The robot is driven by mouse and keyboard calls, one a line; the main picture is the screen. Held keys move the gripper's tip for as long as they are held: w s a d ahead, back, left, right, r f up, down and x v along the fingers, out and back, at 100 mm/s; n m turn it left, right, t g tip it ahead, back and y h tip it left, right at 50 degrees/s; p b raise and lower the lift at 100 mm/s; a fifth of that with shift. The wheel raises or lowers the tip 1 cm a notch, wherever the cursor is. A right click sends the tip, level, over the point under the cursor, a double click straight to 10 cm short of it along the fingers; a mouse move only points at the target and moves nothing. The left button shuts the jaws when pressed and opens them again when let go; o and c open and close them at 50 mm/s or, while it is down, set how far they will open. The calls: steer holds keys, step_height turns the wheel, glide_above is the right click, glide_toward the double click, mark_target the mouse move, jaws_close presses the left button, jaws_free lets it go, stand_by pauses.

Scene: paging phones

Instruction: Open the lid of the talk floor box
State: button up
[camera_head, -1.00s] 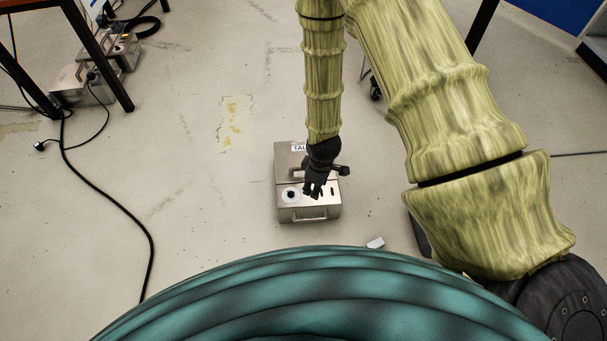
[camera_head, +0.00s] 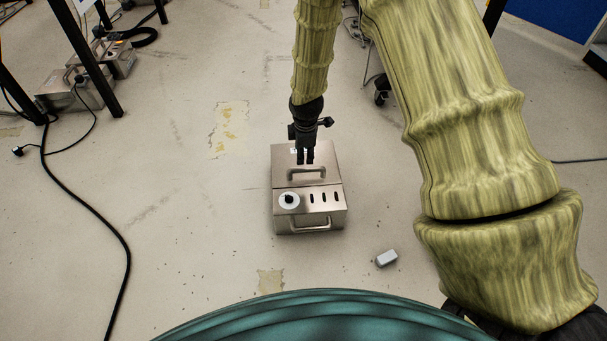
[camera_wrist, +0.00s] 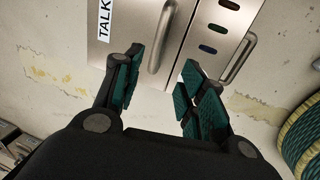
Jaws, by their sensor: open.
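The talk floor box (camera_head: 310,217) is a metal box on the floor in the middle of the head view. Its lid (camera_head: 329,153) is closed and carries a bar handle (camera_head: 307,172); a TALK label (camera_wrist: 104,20) shows in the wrist view. The front part has a round white-rimmed knob (camera_head: 289,201) and several dark slots. My gripper (camera_head: 305,160) is open over the lid, just behind the handle. In the wrist view the handle (camera_wrist: 161,40) lies beyond and between the spread fingers (camera_wrist: 155,85). I cannot tell whether they touch it.
A small white block (camera_head: 386,258) lies on the floor right of the box. A black cable (camera_head: 95,222) runs along the left floor. Other metal boxes (camera_head: 62,88) stand by table legs at upper left. The floor around the box is mostly clear.

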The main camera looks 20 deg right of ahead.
mark_target(304, 169)
steer(key=f+b, duration=0.2)
steer(key=f, duration=0.1)
steer(key=w+f+b, duration=0.1)
steer(key=f, duration=0.3)
steer(key=w+f+b, duration=0.1)
steer(key=f+b, duration=0.1)
steer(key=f, duration=0.1)
steer(key=shift+w+d+f+b, duration=0.15)
steer(key=shift+d+f+b, duration=0.15)
steer(key=shift+d+b, duration=0.05)
jaws_close()
